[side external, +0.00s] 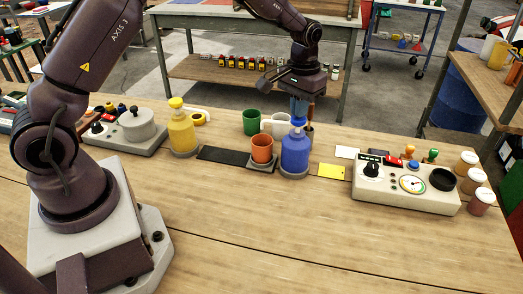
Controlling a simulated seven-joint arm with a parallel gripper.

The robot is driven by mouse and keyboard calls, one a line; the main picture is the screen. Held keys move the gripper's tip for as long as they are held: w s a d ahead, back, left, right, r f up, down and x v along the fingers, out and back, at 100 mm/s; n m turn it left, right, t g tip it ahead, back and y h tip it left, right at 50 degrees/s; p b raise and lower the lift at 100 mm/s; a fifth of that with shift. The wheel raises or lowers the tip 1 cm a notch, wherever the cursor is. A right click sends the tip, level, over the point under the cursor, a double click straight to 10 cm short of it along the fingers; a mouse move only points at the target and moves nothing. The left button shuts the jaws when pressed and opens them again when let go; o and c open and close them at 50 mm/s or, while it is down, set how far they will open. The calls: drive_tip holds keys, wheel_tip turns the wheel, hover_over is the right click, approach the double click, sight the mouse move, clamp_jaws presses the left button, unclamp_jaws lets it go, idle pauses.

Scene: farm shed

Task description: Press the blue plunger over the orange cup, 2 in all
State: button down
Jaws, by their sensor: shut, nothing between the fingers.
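A blue pump bottle (295,153) stands on a round grey base on the wooden table, right of the orange cup. Its blue plunger (298,122) is at its top. The orange cup (262,149) stands upright on a small dark pad beside the bottle. My gripper (299,117) points down directly over the blue plunger, with its shut fingers at or very near the plunger top. Whether they touch cannot be told. The inside of the cup is too small to judge.
A yellow pump bottle (181,132), green cup (250,121) and white mug (276,124) stand nearby. A control box with a dial (405,187) is at the right, with several lidded jars beyond. A pot (136,124) sits at the left. The table front is clear.

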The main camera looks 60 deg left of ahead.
drive_tip(key=shift+f, duration=1.45)
drive_tip(key=shift+r, duration=2.3)
drive_tip(key=shift+r, duration=0.1)
drive_tip(key=shift+r, duration=2.9)
